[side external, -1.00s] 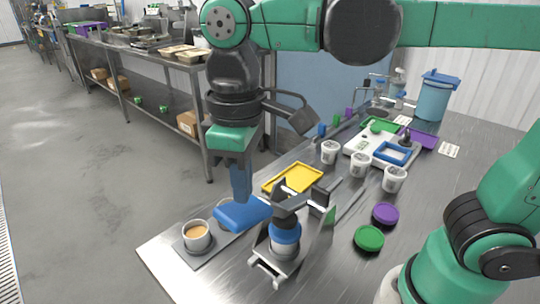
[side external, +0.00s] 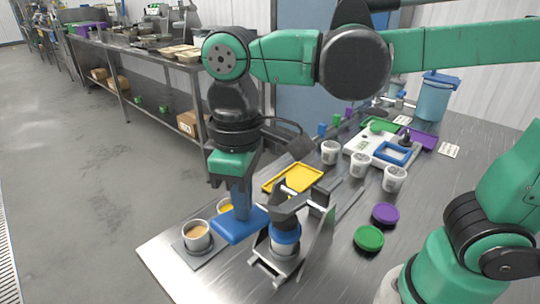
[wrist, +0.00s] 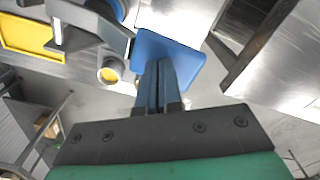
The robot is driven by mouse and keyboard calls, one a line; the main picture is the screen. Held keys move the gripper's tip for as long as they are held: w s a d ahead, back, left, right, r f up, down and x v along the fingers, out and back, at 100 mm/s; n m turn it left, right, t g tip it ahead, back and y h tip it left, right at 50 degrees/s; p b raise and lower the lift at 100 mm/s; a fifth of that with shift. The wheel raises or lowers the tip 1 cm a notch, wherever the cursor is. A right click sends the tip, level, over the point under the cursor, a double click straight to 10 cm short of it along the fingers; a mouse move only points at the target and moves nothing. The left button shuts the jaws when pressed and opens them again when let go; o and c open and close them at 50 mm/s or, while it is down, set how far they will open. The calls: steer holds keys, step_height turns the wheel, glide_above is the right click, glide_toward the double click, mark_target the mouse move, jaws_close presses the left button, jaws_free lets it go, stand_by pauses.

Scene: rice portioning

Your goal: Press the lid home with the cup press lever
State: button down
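The cup press (side external: 280,262) stands near the table's front edge, with a dark lever arm (side external: 295,200) and a flat blue paddle (side external: 232,230). A cup with a blue lid (side external: 286,236) sits under the press head; whether the lid is fully seated cannot be told. My gripper (side external: 240,209) is over the paddle with its fingers together and appears to touch its top. In the wrist view, the shut fingers (wrist: 159,85) meet the blue paddle (wrist: 168,48), and the lever arm (wrist: 85,22) is at upper left. Nothing shows between the fingers.
A filled cup (side external: 197,237) stands left of the paddle, and a yellow-filled cup (side external: 225,206) is partly hidden behind my fingers. A yellow tray (side external: 268,187) lies behind the press. Green (side external: 369,238) and purple (side external: 385,213) lids lie to the right.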

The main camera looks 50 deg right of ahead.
steer(key=shift+a+f, duration=0.15)
steer(key=shift+f, duration=1.4)
stand_by(0.6)
steer(key=shift+d+r, duration=0.15)
steer(key=shift+r, duration=1.4)
steer(key=shift+d+r, duration=0.1)
steer(key=shift+r, duration=1.45)
steer(key=d+f+m+t, duration=0.2)
steer(key=d, duration=0.2)
steer(key=w+d+f+m+t, duration=0.1)
steer(key=d+f+m+t, duration=0.1)
steer(key=d, duration=0.2)
steer(key=w+d+f+m+t, duration=0.1)
steer(key=d+f+m+t, duration=0.1)
steer(key=d+t, duration=0.1)
steer(key=shift+d+f, duration=0.2)
steer(key=shift+d, duration=0.65)
